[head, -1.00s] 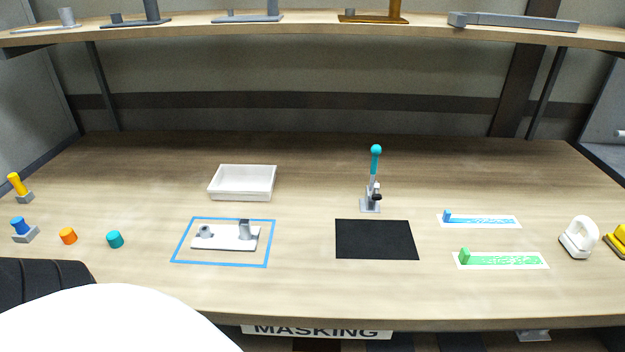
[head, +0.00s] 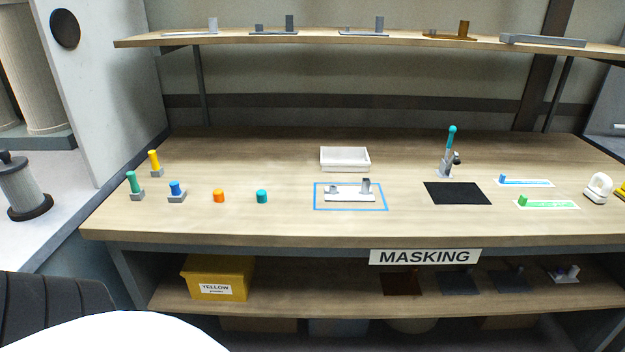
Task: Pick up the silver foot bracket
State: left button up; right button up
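Several foot brackets, each a flat plate with an upright and a small stub, stand on the upper shelf (head: 400,43). The leftmost is pale silver (head: 190,32). To its right are two grey brackets (head: 275,31) (head: 364,33) and a brown-gold one (head: 450,35). Another bracket, with a whitish plate and grey-silver upright (head: 350,194), lies on the worktable inside a blue outline (head: 316,197). I cannot tell for sure which one is called silver. Neither of my grippers is in view.
A white tray (head: 345,159), black mat (head: 458,194) and teal-topped lever clamp (head: 450,152) are on the worktable (head: 240,226). Several colored knobs and stamps stand at its left. The lower shelf (head: 330,298) holds a yellow box (head: 217,279) and darker brackets (head: 403,283).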

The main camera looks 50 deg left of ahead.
aim_at(365, 193)
jog(key=u, duration=1.45)
